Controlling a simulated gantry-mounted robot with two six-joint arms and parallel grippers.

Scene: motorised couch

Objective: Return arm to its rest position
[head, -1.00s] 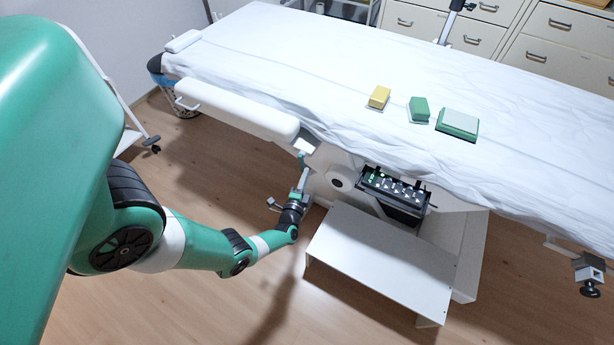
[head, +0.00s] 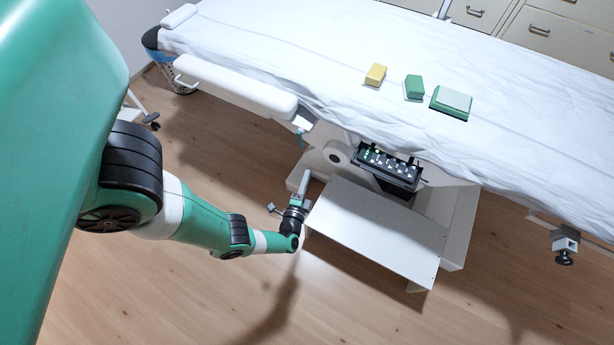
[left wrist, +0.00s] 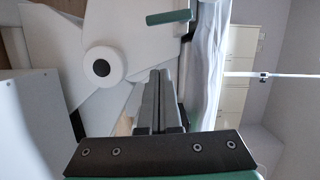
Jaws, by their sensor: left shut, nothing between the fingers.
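My left arm (head: 190,218) reaches in from the left in the head view. Its gripper (head: 306,173) is shut and empty, pointing up in the picture, beside the white step. Both dark fingers (left wrist: 160,100) lie together in the left wrist view. The couch's white padded armrest (head: 235,85) lies along its near left side. A small teal lever (head: 299,139) hangs below the armrest's right end, apart from my fingertips. A green bar (left wrist: 170,17) shows beyond the fingers in the left wrist view. My right gripper is not in view.
The white step (head: 375,230) stands just right of my gripper. A black control box (head: 390,168) sits above it on the couch base. Yellow (head: 376,74), green (head: 414,87) and green-white (head: 451,103) blocks lie on the sheet. The wooden floor (head: 370,315) in front is clear.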

